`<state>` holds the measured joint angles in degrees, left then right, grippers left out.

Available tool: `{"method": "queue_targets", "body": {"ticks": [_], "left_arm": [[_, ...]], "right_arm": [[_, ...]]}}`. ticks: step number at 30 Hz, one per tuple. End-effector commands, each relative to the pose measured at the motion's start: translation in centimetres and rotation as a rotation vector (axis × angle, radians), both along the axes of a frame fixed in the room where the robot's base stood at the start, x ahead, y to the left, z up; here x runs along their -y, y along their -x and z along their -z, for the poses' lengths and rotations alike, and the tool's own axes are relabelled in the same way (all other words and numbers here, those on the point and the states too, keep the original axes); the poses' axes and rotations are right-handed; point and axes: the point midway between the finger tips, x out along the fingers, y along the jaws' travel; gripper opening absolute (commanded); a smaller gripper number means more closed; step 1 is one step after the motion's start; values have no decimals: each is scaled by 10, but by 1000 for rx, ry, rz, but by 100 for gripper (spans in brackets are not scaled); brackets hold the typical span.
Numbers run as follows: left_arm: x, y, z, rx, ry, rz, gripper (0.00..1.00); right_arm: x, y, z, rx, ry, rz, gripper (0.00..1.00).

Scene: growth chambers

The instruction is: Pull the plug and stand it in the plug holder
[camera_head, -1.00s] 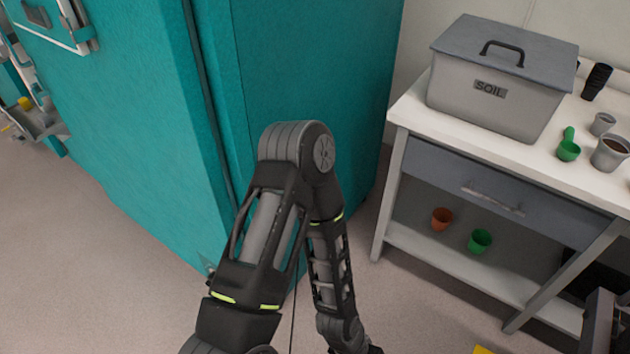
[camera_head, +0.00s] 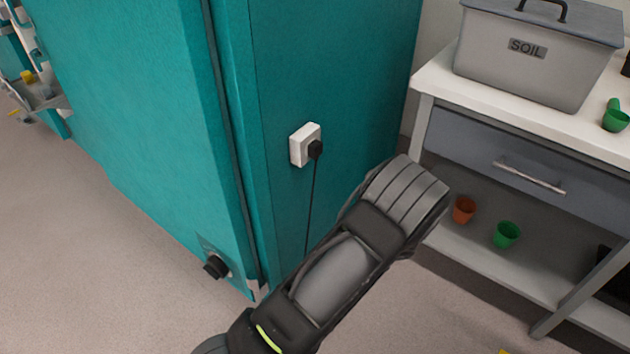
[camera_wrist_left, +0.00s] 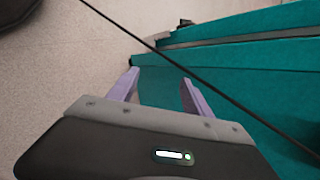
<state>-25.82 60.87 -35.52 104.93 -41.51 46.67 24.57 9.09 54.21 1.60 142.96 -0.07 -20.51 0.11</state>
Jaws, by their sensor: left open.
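The black plug (camera_head: 316,150) sits in a white wall socket (camera_head: 300,146) on the teal chamber's side in the head view. Its thin black cord (camera_head: 311,205) hangs down behind my arm. My left gripper (camera_wrist_left: 160,90) shows in the left wrist view with its two purple fingers apart and nothing between them. The teal chamber (camera_wrist_left: 250,80) fills the right of that view. In the head view my left gripper is out of sight. No plug holder can be made out.
A white bench (camera_head: 440,82) with a grey soil box (camera_head: 530,60) stands at the right. An orange pot (camera_head: 464,210) and a green pot (camera_head: 507,235) sit on its lower shelf. A black knob (camera_head: 216,267) sticks out low on the chamber.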

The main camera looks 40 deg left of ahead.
Motion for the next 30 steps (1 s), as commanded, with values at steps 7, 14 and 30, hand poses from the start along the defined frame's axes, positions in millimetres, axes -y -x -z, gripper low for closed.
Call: {"method": "queue_targets", "body": {"ticks": [7, 14, 30], "left_arm": [[-38, -97, -120, 197, -540, 44, 58], [-25, -125, -213, 356, -821, 21, 58], [-22, -127, -233, 389, -875, 11, 58]], "right_arm": [[0, 0, 60, 1, 0, 0, 36], [0, 0, 79, 1, 0, 1, 36], [0, 0, 81, 0, 1, 1, 36]]}}
